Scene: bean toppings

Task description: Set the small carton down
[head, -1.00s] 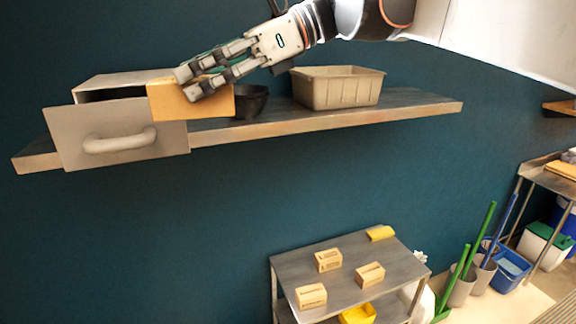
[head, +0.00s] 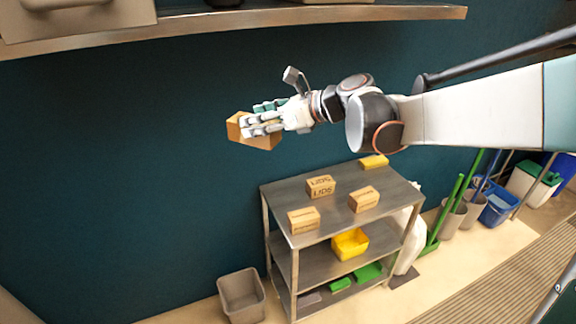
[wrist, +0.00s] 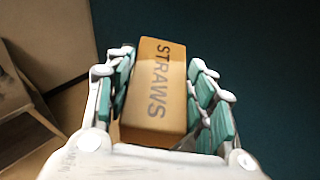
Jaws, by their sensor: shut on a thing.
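The small carton (head: 240,128) is a tan-orange box held in my gripper (head: 264,124), up in the air in front of the dark teal wall. In the wrist view the carton (wrist: 157,90) shows the word STRAWS on its face. The teal-padded fingers of my gripper (wrist: 160,95) lie along both of its sides. My gripper is shut on the carton, above and to the left of the metal cart (head: 283,188). The carton touches nothing but my gripper.
Three small boxes stand on the cart's top: one at the back (head: 321,187), one at right (head: 364,199), one in front (head: 303,220). A yellow sponge-like block (head: 374,162) lies at the far corner. A grey bin (head: 241,296) stands left of the cart. The wall shelf (head: 300,16) is above.

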